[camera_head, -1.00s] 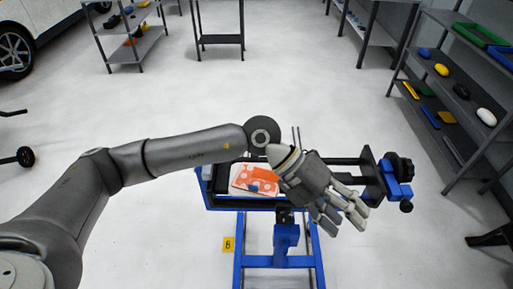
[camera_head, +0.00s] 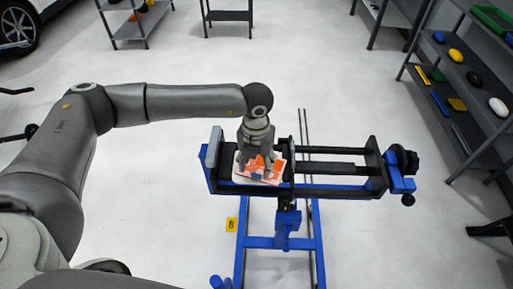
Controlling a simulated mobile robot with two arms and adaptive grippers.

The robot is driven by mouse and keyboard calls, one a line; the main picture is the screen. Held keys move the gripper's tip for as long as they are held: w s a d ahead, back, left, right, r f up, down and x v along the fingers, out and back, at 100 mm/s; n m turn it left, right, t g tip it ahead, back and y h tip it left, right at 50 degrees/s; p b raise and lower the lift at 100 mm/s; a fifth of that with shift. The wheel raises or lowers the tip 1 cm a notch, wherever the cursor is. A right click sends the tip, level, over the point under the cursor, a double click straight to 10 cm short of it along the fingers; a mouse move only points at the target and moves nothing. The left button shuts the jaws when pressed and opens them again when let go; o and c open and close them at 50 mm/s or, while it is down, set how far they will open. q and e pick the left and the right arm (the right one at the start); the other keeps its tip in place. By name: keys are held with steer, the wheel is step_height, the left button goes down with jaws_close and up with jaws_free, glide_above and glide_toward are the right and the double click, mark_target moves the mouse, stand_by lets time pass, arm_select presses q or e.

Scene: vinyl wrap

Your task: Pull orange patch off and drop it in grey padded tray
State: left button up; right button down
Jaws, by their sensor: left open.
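The orange patch (camera_head: 250,175) with pale spots lies on a white panel (camera_head: 240,181) held in the blue and black clamp stand. A small blue piece (camera_head: 257,177) shows on the patch. My left gripper (camera_head: 258,166) points down right over the patch, open, its fingers covering part of it. I cannot tell whether the fingertips touch the patch. My right gripper is out of view. I cannot make out a grey padded tray for certain.
The clamp stand's black rails (camera_head: 335,167) reach right to a black knob (camera_head: 404,160). A shelf (camera_head: 470,85) with several coloured items stands at right. Another shelf (camera_head: 137,28) is at back left. The floor around the stand is mostly clear.

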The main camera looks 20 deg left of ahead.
mark_target(257, 171)
arm_select(q)
steer(key=shift+f+p, duration=0.4)
steer(key=shift+f, duration=1.45)
jaws_close()
steer(key=c, duration=1.1)
jaws_free()
steer(key=shift+c, duration=0.2)
steer(key=o, duration=1.1)
steer(key=shift+o, duration=0.2)
steer(key=shift+r, duration=0.1)
